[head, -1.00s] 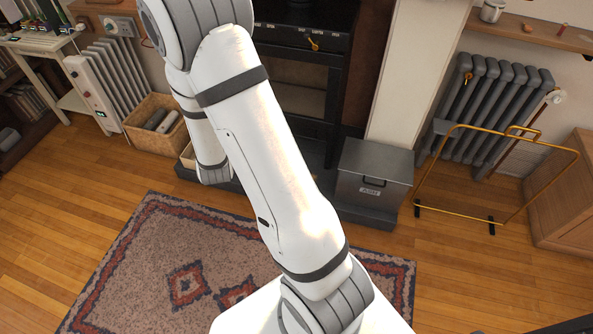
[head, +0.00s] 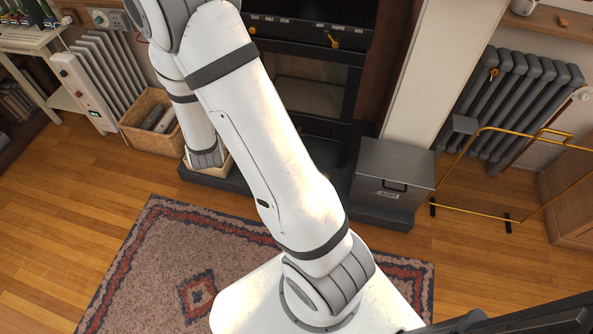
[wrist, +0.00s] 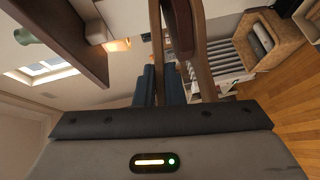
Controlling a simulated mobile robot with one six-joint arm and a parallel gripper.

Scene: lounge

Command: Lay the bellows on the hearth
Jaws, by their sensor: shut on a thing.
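Only brown wooden arms or edges and a dark reddish part of the bellows show, reaching up past the fingertips and out of the frame; the rest is hidden. In the head view the hearth (head: 234,184) is a low dark grey slab in front of the black stove (head: 310,95). My arm covers its middle. My gripper and the bellows are not visible in the head view.
A grey ash box (head: 392,180) stands at the hearth's right end. A basket (head: 150,122) and a white radiator (head: 98,72) are at left. A brass rail (head: 470,208) stands right, before a grey radiator (head: 525,90). A patterned rug (head: 165,255) lies in front. A dark shelf (wrist: 65,40) is at upper left in the wrist view.

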